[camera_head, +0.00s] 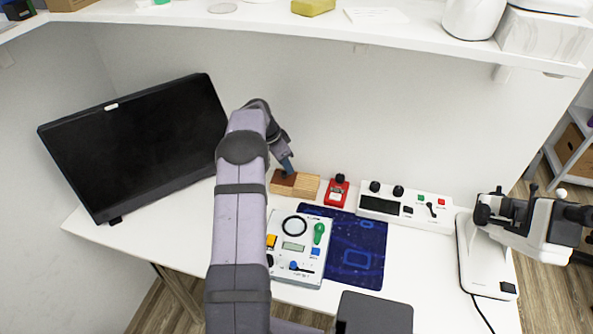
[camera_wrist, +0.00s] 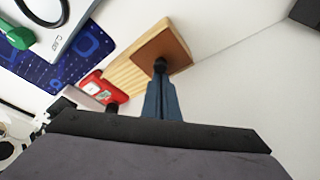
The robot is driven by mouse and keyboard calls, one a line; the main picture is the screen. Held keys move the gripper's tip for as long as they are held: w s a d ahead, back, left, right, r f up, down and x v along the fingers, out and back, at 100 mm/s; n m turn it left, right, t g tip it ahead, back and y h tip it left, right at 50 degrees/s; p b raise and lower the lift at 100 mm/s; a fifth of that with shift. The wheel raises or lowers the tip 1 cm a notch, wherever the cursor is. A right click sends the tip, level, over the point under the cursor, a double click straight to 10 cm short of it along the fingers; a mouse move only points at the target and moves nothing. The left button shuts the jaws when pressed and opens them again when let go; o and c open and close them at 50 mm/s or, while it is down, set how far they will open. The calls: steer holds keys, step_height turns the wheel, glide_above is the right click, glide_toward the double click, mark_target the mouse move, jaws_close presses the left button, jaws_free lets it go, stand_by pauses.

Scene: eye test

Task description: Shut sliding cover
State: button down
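A small wooden box (camera_head: 308,187) stands at the back of the desk, light striped wood on its right part and a reddish-brown part (camera_head: 281,187) on its left. The box also shows in the wrist view (camera_wrist: 128,72), with the brown part (camera_wrist: 172,47) at its upper end. I cannot tell which of the two parts is the sliding cover. My gripper (camera_wrist: 160,70) has its blue fingers close together, with the dark tip over or on the brown part. In the head view my gripper (camera_head: 288,171) comes down at the box's left part. Contact is not clear.
A red device (camera_head: 337,192) stands close right of the box, then a white control panel (camera_head: 408,207). In front lie a white instrument panel (camera_head: 300,262) and a blue mat (camera_head: 362,270). A black monitor (camera_head: 135,145) is left, a microscope (camera_head: 480,245) right. A shelf (camera_head: 350,30) hangs above.

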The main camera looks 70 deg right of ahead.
mark_target(278, 179)
steer(key=shift+w+a, duration=0.1)
steer(key=shift+w, duration=0.1)
steer(key=p+v, duration=0.4)
steer(key=v, duration=0.6)
steer(key=shift+p, duration=0.3)
